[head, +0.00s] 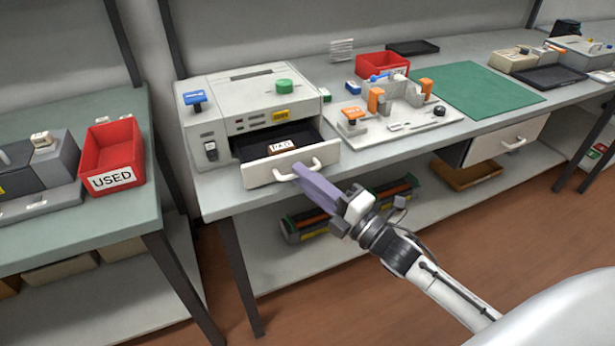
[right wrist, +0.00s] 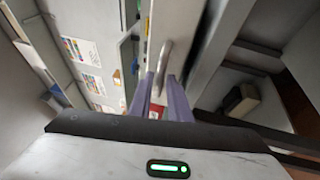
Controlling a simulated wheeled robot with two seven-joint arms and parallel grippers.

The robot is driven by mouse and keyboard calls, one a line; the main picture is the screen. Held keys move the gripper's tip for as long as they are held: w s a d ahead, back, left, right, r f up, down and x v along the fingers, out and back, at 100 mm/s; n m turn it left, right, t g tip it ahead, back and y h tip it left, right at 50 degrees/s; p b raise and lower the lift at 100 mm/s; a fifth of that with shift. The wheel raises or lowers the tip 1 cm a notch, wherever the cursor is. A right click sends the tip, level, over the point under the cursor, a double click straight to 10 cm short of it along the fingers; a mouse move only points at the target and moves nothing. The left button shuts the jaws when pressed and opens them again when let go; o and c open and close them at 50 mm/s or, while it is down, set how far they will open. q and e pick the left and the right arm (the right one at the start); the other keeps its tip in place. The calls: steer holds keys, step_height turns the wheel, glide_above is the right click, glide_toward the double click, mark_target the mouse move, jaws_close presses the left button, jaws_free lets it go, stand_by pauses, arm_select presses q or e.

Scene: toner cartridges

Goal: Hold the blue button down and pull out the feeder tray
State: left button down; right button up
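The light grey machine (head: 250,105) stands at the left end of the long bench. A blue button (head: 195,97) is on its top left, and nothing touches it. The feeder tray (head: 262,174) stands out of the machine's front, with a dark inside and a labelled brown item (head: 282,145) in it. My right gripper (head: 301,172) is at the right part of the tray's pale handle. In the right wrist view the handle (right wrist: 164,60) lies between the two purple fingers, which look closed on it. My left gripper is not in view.
A green knob (head: 284,86) is also on the machine. A board with orange-handled parts (head: 385,130) stands to its right, then a green mat (head: 480,88). A red USED bin (head: 110,155) is on the left table. Toner cartridges (head: 305,228) lie on the shelf below.

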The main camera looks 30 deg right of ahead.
steer(key=shift+s, duration=0.1)
steer(key=v, duration=1)
steer(key=shift+b, duration=0.3)
steer(key=s+a+f+m+g+h, duration=0.2)
steer(key=s+f+m, duration=0.1)
steer(key=f+m, duration=0.35)
steer(key=s+a+f+m+g+h, duration=0.2)
steer(key=a+f+m+g, duration=0.1)
steer(key=f+m, duration=0.4)
steer(key=s+a+f+m+g, duration=0.5)
steer(key=s+a+f+m, duration=0.1)
steer(key=s+a+f, duration=0.2)
step_height(320, 180, down, 3)
steer(key=shift+s+r+m, duration=0.15)
steer(key=shift+s+m, duration=0.2)
steer(key=shift+s, duration=0.35)
